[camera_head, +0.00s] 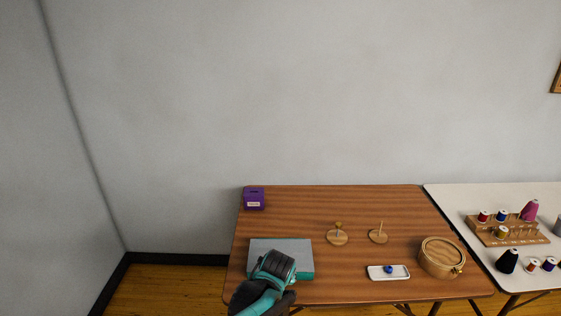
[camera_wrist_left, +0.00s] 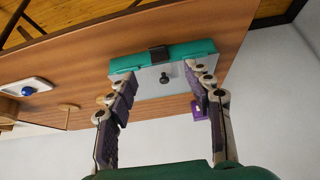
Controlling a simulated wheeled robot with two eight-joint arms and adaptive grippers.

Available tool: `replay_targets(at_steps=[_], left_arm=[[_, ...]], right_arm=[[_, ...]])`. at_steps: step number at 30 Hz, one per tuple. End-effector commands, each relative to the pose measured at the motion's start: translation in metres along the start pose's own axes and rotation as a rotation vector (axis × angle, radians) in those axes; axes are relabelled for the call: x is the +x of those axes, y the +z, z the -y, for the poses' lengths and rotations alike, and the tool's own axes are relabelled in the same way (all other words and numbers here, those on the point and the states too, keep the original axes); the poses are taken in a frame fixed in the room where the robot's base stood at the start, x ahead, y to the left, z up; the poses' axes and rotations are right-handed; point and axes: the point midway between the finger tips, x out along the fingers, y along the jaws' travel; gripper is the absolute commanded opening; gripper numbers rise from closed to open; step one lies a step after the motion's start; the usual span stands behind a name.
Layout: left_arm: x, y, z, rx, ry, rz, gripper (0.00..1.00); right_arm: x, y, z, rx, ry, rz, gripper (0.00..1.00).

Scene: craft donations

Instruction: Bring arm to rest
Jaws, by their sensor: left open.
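My left gripper (camera_head: 278,264) comes in from the bottom of the head view, over the front of a grey-topped teal case (camera_head: 300,247), and hides part of it. In the left wrist view the gripper (camera_wrist_left: 163,84) is open, its two fingers spread apart with nothing between their pads. My right gripper is in neither view.
The brown table (camera_head: 330,205) also holds a purple box (camera_head: 254,204), two wooden peg stands (camera_head: 337,238) (camera_head: 378,237), a white tray (camera_head: 374,275) with a blue item, and a round wooden box (camera_head: 440,268). A white table (camera_head: 455,196) with thread spools adjoins on the right.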

Motion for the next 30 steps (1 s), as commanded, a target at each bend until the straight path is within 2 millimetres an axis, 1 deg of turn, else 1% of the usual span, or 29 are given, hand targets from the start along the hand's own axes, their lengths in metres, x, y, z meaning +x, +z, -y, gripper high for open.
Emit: replay_targets(at_steps=[4,8,9,12,14,15,19,21,24,27,30], left_arm=[[-0.037,0.006,0.034,-0.004,-0.001,-0.002,0.52],[-0.08,0.023,0.074,-0.007,0.001,-0.006,0.52],[-0.093,0.03,0.086,-0.005,0.001,-0.008,0.52],[-0.121,0.051,0.112,-0.006,0.002,-0.016,0.52],[-0.136,0.066,0.125,-0.007,0.002,-0.02,0.52],[-0.144,0.077,0.133,-0.006,0.001,-0.023,0.52],[-0.165,0.111,0.154,-0.007,0.0,-0.037,0.52],[-0.172,0.126,0.161,-0.006,-0.001,-0.043,0.52],[-0.177,0.142,0.168,-0.005,-0.002,-0.05,0.52],[-0.18,0.151,0.171,-0.004,-0.003,-0.054,0.52],[-0.18,0.153,0.172,-0.003,-0.003,-0.056,0.52]], right_arm=[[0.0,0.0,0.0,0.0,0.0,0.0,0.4],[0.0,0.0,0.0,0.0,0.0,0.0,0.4],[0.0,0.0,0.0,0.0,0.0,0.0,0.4],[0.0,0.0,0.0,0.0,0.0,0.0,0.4],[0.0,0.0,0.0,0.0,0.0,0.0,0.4],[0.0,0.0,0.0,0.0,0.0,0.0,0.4],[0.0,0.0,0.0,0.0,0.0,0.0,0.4],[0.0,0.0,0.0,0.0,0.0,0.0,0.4],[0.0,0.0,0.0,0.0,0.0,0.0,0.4],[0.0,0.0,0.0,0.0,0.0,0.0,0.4],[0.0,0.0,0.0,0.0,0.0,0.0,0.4]])
